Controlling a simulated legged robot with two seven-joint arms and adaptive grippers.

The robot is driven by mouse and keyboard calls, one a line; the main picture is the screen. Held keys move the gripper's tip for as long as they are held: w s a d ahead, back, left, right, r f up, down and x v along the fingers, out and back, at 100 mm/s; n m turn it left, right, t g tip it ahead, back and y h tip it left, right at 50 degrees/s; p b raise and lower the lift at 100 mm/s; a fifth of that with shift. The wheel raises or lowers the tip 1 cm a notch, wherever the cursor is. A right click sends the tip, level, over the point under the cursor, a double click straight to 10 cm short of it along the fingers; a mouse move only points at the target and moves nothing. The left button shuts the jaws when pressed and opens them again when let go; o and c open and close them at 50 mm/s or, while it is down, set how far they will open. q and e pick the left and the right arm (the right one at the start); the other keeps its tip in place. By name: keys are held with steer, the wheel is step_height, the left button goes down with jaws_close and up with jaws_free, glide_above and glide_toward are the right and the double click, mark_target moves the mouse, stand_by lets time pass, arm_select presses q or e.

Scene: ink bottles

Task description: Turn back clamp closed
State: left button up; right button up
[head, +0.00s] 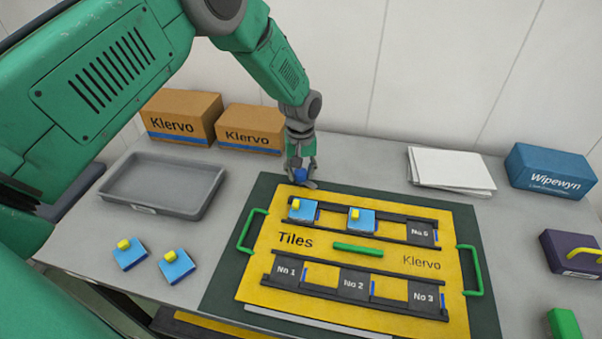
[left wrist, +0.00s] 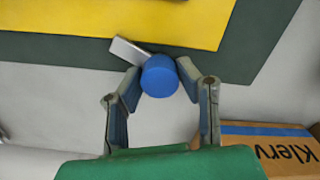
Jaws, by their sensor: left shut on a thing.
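The back clamp has a round blue knob (left wrist: 160,76) and a flat grey bar (left wrist: 130,52). It sits at the back left edge of the dark green mat, behind the yellow board (head: 315,217). In the left wrist view the bar slants from the knob over the mat, and its tip stops short of the yellow board. My left gripper (left wrist: 160,84) is shut on the knob, one finger on each side. In the head view the gripper (head: 300,173) hides part of the clamp. My right gripper is not in view.
The board carries blue tiles (head: 361,221), dark rails and green handles (head: 358,249). Two loose tiles (head: 177,266) and a grey tray (head: 163,184) lie at left. Klervo boxes (head: 252,128) stand behind. Paper (head: 450,168) and a blue Wipewyn box (head: 551,172) are at right.

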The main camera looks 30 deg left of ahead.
arm_select(q)
steer(key=m, duration=0.6)
steer(key=shift+w+r, duration=0.1)
steer(key=m, duration=0.6)
steer(key=shift+m+b, duration=0.4)
steer(key=o, duration=1.1)
steer(key=shift+o, duration=0.2)
steer(key=shift+r, duration=0.1)
step_height(320, 180, up, 12)
